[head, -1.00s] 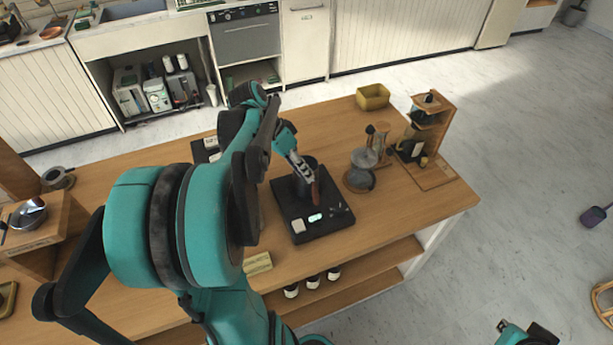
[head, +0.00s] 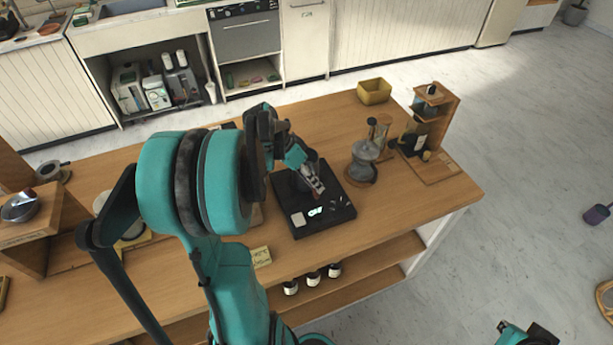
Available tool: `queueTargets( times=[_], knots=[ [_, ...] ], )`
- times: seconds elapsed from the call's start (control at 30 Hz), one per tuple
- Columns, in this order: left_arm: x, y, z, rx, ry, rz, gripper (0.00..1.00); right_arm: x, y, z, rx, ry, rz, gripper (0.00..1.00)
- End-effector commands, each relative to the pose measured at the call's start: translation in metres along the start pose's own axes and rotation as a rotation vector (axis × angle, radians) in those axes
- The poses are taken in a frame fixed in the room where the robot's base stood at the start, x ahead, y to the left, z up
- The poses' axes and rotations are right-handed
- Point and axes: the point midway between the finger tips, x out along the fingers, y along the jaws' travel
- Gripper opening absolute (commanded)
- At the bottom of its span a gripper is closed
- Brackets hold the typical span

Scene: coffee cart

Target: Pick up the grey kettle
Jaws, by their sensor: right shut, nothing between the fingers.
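A dark grey vessel, which I take to be the grey kettle (head: 299,181), stands on a black scale (head: 336,214) with a lit display. My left gripper (head: 314,184) is at the kettle's right side and hides much of it. The gripper's fingers are small and blurred against the kettle and its brownish handle, so I cannot tell whether they are open or closed on it. My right gripper (head: 526,334) shows only in part at the bottom right edge, shut and empty, far from the kettle.
A grey glass vessel (head: 364,160) stands right of the scale, beside a wooden stand (head: 441,112) with bottles. A yellow bin (head: 374,90) is at the back edge. A small sign (head: 261,257) is at the front edge. The wooden counter (head: 420,212) is clear at the front right.

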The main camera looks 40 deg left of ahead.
Motion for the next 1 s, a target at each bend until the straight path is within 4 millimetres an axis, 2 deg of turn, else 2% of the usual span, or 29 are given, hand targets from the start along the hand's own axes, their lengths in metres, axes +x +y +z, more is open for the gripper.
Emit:
queueTargets(
  times=[0.03, 0.1, 0.3, 0.33, 0.4, 0.8, 1.0],
  knots=[
    [0.010, -0.001, 0.000, 0.002, -0.001, 0.001, 0.23, 0.004, 0.000, 0.003, 0.000, 0.000, 0.000, 0.00],
    [0.015, 0.000, 0.000, 0.002, 0.000, 0.001, 0.23, 0.005, 0.000, 0.004, 0.000, 0.000, 0.000, 0.00],
    [0.014, 0.000, 0.000, 0.000, 0.000, 0.000, 0.23, 0.004, 0.000, 0.003, 0.000, 0.000, 0.000, 0.00],
    [0.014, 0.000, 0.000, 0.000, 0.000, 0.000, 0.18, 0.004, 0.000, 0.003, 0.000, 0.000, 0.000, 0.00],
    [0.014, 0.000, 0.000, 0.000, 0.000, 0.000, 0.00, 0.004, 0.000, 0.003, 0.000, 0.000, 0.000, 0.00],
    [0.013, 0.001, -0.001, 0.001, 0.000, 0.000, 0.00, 0.004, 0.000, 0.003, 0.000, 0.000, 0.000, 0.00],
    [0.000, 0.006, -0.006, 0.001, 0.000, 0.000, 0.00, -0.002, 0.000, -0.002, 0.000, 0.000, 0.000, 0.00]
  ],
)
